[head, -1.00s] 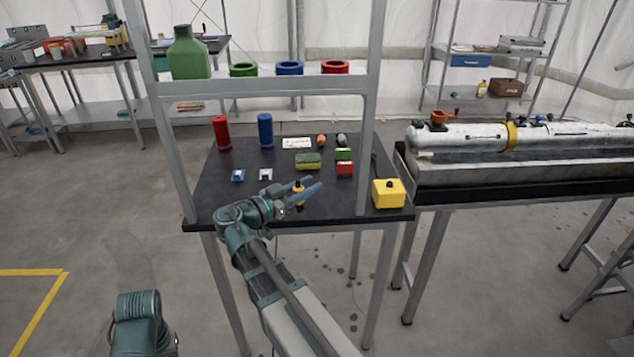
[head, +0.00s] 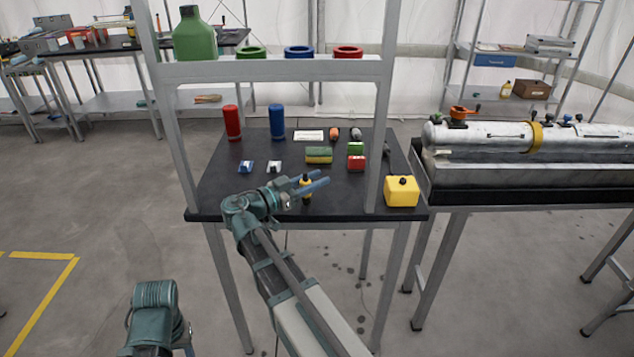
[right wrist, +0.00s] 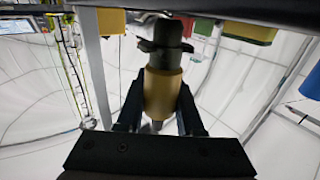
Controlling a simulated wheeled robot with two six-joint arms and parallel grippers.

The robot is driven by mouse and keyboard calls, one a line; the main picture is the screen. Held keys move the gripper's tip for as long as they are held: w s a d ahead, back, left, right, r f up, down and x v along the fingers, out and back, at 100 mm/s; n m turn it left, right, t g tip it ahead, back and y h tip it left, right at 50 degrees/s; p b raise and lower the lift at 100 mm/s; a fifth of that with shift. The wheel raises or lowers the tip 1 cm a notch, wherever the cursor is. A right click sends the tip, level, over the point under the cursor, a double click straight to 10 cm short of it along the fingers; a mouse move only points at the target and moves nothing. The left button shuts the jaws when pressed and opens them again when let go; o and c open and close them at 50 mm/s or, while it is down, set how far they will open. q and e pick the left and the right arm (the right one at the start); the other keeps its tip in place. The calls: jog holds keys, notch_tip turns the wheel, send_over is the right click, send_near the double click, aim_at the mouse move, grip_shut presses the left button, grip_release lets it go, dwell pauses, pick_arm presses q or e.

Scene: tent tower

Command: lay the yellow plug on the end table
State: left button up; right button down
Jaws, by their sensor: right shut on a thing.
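The yellow plug (head: 306,191), with a dark top, is between the fingers of my right gripper (head: 308,185). In the right wrist view my right gripper (right wrist: 160,112) is shut around the yellow band of the plug (right wrist: 163,92), and the plug's dark end points away from the gripper. The end table (head: 230,190) has a black top and grey legs. In the head view the gripper and plug appear over its near part. I cannot tell how high they are above it. My left gripper is not in view.
A yellow box (head: 401,192) stands at the table's near right corner. Blue (head: 246,167) and white (head: 274,167) small pieces, a green-yellow block (head: 318,155) and a red block (head: 356,163) lie behind. Red (head: 232,122) and blue (head: 276,121) cylinders stand farther back. Shelf posts rise at both sides.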

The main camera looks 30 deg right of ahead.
jog(key=shift+f, duration=0.25)
jog(key=c, duration=0.5)
grip_release()
jog(key=shift+c, duration=0.2)
